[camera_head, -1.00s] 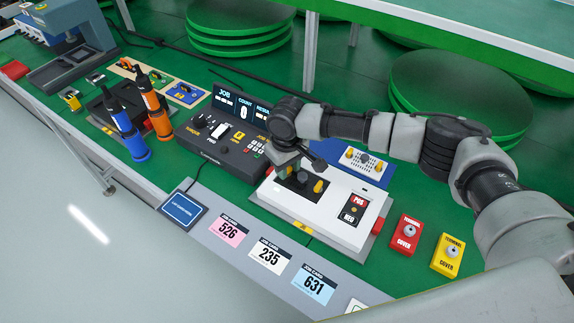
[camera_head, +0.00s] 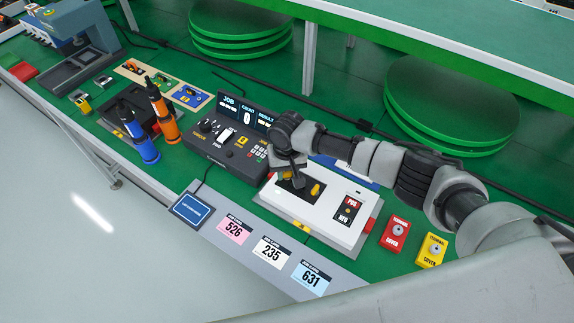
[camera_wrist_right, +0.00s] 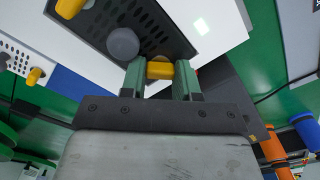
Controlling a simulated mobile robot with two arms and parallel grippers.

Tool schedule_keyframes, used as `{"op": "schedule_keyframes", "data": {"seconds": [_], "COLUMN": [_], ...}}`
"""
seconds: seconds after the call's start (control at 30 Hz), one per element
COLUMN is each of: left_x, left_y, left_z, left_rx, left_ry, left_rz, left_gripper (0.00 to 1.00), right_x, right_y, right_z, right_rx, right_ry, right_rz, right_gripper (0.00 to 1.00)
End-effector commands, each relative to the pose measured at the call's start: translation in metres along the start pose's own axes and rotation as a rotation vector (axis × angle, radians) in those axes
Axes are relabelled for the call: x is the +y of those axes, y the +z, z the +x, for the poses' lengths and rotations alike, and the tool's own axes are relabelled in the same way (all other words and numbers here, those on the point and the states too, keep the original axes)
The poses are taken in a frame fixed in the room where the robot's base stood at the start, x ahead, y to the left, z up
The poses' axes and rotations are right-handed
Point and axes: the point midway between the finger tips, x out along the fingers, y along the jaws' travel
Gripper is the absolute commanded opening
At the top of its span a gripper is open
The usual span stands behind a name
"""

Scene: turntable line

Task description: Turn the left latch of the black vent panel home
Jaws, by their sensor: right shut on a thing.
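The black vent panel (camera_head: 292,188) is set in the top of a white housing, partly covered by my right gripper (camera_head: 298,182). In the right wrist view the panel (camera_wrist_right: 150,25) shows rows of holes and a round grey knob (camera_wrist_right: 122,43). The two fingers of my right gripper (camera_wrist_right: 160,72) are on either side of the yellow left latch (camera_wrist_right: 160,69), shut on it at the panel's edge. The yellow right latch (camera_wrist_right: 70,8) is free at the other side; it also shows in the head view (camera_head: 315,189). The left latch is hidden in the head view. My left gripper is not in view.
The white housing (camera_head: 325,215) carries a red and black button plate (camera_head: 348,208). Red (camera_head: 396,233) and yellow (camera_head: 431,250) cover boxes stand to its right. A dark control box (camera_head: 228,140) and blue (camera_head: 138,135) and orange (camera_head: 163,108) tools are to its left.

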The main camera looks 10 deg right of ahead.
Motion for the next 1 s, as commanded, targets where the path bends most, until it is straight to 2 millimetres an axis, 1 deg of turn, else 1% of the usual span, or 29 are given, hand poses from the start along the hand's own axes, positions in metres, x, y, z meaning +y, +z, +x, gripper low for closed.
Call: {"op": "schedule_keyframes", "data": {"seconds": [0.1,0.53,0.57,0.7,1.0], "left_x": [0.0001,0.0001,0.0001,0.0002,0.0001], "left_y": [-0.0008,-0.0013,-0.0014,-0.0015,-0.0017], "left_z": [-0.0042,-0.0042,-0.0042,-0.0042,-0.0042], "left_rx": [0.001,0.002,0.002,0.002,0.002], "left_ry": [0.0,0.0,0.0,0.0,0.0], "left_rz": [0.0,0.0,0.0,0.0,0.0], "left_gripper": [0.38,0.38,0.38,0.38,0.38], "right_x": [0.0002,0.0006,0.0006,0.0008,0.0021], "right_y": [0.0001,-0.0001,-0.0001,0.0001,0.0006], "right_z": [-0.0009,0.0001,0.0001,0.0002,0.0011], "right_rx": [-0.001,0.0,0.0,-0.001,-0.003], "right_ry": [0.0,0.001,0.001,0.002,0.005], "right_rz": [0.023,0.031,0.031,0.031,0.032], "right_gripper": [0.07,0.07,0.35,0.57,0.57]}}
